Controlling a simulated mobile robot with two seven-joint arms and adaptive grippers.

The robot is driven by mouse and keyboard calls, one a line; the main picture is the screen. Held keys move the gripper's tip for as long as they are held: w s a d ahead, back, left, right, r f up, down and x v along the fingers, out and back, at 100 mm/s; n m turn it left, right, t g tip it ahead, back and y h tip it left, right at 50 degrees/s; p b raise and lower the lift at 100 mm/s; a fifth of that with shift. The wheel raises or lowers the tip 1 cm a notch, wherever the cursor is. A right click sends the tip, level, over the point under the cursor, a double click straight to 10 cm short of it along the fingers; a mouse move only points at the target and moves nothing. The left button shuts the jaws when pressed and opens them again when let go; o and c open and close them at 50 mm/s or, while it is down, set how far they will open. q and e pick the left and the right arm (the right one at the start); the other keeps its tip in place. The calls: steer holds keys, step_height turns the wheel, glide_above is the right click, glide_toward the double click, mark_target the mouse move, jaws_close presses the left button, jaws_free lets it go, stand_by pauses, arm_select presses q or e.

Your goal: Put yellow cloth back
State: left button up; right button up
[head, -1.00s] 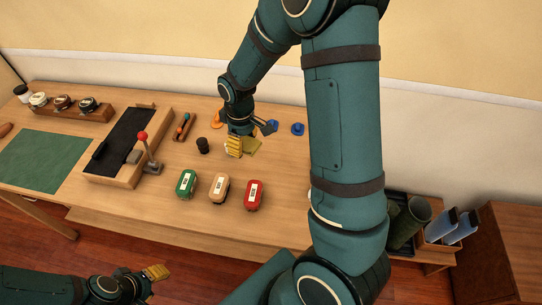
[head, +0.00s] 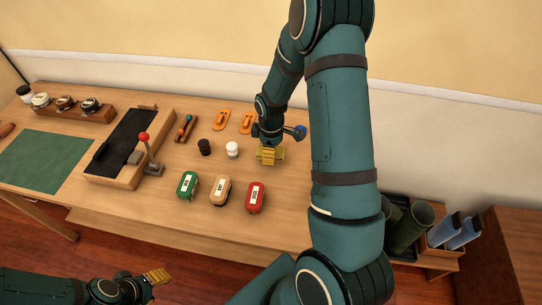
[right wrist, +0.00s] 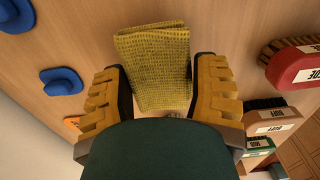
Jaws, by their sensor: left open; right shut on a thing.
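The yellow cloth (right wrist: 155,62) is a folded, textured piece between the two yellow fingers of my right gripper (head: 268,155) in the right wrist view. That gripper is shut on it, low over the right part of the wooden table. In the head view the cloth is mostly covered by the fingers. My left gripper (head: 157,276) is open and empty, in front of the table at the lower left.
Green (head: 187,185), tan (head: 220,191) and red (head: 255,197) brushes line the table's front. Black (head: 204,147) and white (head: 232,149) jars, orange pieces (head: 221,120) and a blue piece (head: 299,132) lie behind. A lever device (head: 130,145) and green mat (head: 45,160) are left.

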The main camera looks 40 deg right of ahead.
step_height(320, 180, down, 3)
steer(key=shift+r, duration=0.15)
steer(key=o, duration=1.1)
steer(key=shift+c, duration=0.2)
steer(key=shift+w+r, duration=0.1)
steer(key=shift+r, duration=0.3)
step_height(320, 180, up, 11)
steer(key=shift+r+p, duration=0.15)
steer(key=shift+p, duration=0.7)
